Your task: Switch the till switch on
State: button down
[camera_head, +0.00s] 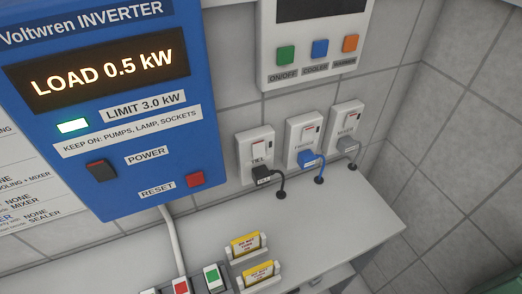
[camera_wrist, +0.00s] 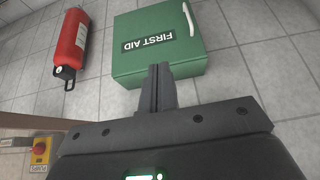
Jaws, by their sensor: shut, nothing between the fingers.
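In the head view the till switch (camera_head: 259,149) is a white rocker on the leftmost of three white wall sockets, above a small label that seems to read TILL. A black plug (camera_head: 262,175) sits at the bottom of that socket with its cord running down to the counter. I cannot tell whether the rocker is on or off. My gripper (camera_wrist: 160,70) shows only in the wrist view. The till switch is not in the wrist view.
Two more sockets, with a blue plug (camera_head: 307,158) and a grey plug (camera_head: 347,145), stand right of it. A blue inverter (camera_head: 140,130) reading LOAD 0.5 kW hangs left. A white button panel (camera_head: 315,60) is above. Card holders and switches sit on the counter (camera_head: 325,230). The wrist view shows a fire extinguisher (camera_wrist: 72,42).

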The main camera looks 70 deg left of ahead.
aim_at(259, 150)
jog(key=w+a+r+n+g+y, duration=0.1)
jog(key=w+a+n+g+y, duration=0.1)
jog(key=a+n, duration=0.85)
jog(key=w+a+r+n+g+y, duration=0.15)
jog(key=a+n, duration=0.55)
jog(key=a, duration=0.7)
jog(key=s+a+n+g, duration=0.2)
jog(key=s+a+n, duration=0.3)
jog(key=a, duration=0.3)
jog(key=s+a+n+g+y, duration=0.1)
jog(key=s+a+n+g, duration=0.1)
jog(key=s+a+n, duration=0.3)
jog(key=s+a+n+g+y, duration=0.1)
jog(key=s+a+n, duration=0.5)
jog(key=a, duration=0.6)
jog(key=shift+r+n+g, duration=0.25)
jog(key=shift+n+g, duration=0.4)
jog(key=shift+g, duration=0.1)
jog(key=shift+s+a+f, duration=0.6)
jog(key=shift+a+f, duration=0.8)
jog(key=shift+f, duration=0.05)
jog(key=shift+s+a+f, duration=0.65)
jog(key=shift+a+f, duration=0.7)
jog(key=shift+f, duration=0.1)
jog(key=shift+s+a+f, duration=0.6)
jog(key=shift+a+f, duration=0.8)
jog(key=shift+f, duration=0.05)
